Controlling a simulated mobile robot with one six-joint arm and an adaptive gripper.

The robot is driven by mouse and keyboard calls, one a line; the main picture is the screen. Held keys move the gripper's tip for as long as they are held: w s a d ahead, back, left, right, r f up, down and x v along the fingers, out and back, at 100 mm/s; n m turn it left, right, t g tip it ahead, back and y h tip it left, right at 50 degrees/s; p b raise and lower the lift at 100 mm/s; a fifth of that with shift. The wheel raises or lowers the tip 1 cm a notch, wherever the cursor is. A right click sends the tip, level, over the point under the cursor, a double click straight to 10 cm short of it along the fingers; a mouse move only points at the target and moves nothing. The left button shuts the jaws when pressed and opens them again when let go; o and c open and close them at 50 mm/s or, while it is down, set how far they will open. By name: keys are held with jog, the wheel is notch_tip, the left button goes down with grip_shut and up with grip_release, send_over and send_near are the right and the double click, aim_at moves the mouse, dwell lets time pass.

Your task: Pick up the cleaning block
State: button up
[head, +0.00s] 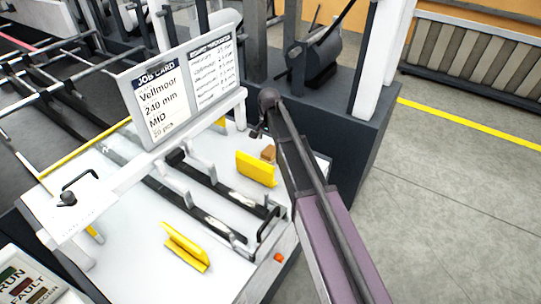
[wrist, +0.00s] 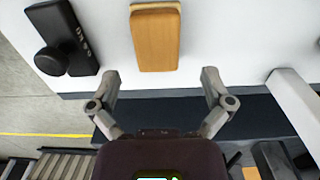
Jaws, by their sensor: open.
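The cleaning block (wrist: 156,40) is a tan-orange slab with rounded corners, lying on a white surface at the top middle of the wrist view. In the head view a small brown block (head: 268,153), likely the same one, sits behind a yellow plate, beside my arm. My gripper (wrist: 160,78) is open and empty, its two fingers spread wide. The block lies beyond the fingertips, roughly centred between them, not touching either. In the head view my arm covers the area close to the block, and the fingers are not clear there.
A black device with a round knob (wrist: 66,38) lies left of the block. Yellow plates (head: 256,169) (head: 186,247) and dark rails stand on the white table (head: 140,228). A job card board (head: 163,103) stands behind. Grey floor is open to the right.

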aim_at(270, 151)
jog(key=shift+s+d+f+b, duration=0.1)
jog(key=shift+s+f+b, duration=0.05)
jog(key=shift+f+b, duration=2.5)
jog(key=shift+r, duration=0.1)
jog(key=c, duration=1.1)
